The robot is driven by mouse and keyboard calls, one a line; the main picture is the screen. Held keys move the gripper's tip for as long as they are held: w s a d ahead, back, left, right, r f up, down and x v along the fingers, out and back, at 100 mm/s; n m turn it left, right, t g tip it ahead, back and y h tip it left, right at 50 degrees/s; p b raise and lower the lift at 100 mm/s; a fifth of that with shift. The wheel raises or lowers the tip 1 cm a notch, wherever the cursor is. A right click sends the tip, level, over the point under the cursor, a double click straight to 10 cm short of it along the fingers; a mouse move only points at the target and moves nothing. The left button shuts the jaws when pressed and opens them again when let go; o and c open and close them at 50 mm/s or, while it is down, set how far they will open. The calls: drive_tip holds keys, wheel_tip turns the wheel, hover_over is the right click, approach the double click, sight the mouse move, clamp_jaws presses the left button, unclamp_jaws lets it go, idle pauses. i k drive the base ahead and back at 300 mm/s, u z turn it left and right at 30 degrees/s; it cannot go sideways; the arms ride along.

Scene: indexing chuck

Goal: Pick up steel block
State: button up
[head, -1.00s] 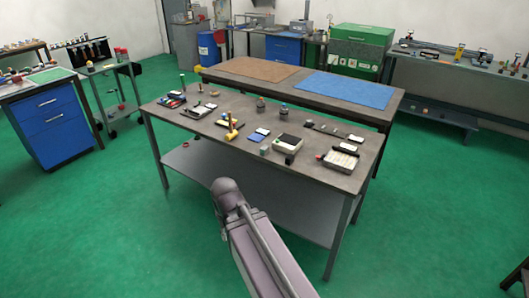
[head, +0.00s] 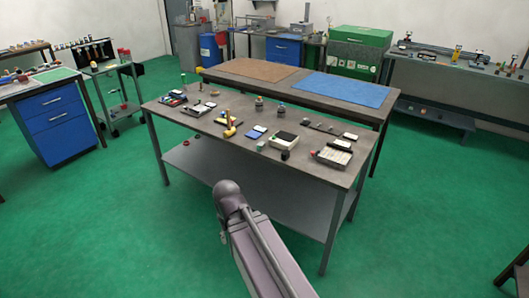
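A grey worktable (head: 215,141) stands in front of me with several small parts on its top. I cannot tell for sure which of them is the steel block. A small pale greenish-grey cube (head: 261,145) sits near the front edge, and a small dark piece (head: 285,155) sits right of it beside a white box with a dark top (head: 284,141). My arm shows at the bottom centre, in front of the table and apart from the parts. My gripper is not in view.
Behind is a second table with a brown mat (head: 257,69) and a blue mat (head: 343,89). Green floor (head: 110,210) is open in front and left.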

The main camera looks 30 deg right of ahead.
sight(261, 145)
drive_tip(key=k, duration=1.1)
drive_tip(key=z, duration=0.6)
drive_tip(key=i, duration=0.8)
drive_tip(key=z, duration=0.65)
drive_tip(key=i, duration=0.7)
drive_tip(key=u, duration=0.55)
drive_tip(key=i, duration=0.8)
drive_tip(key=u, duration=0.5)
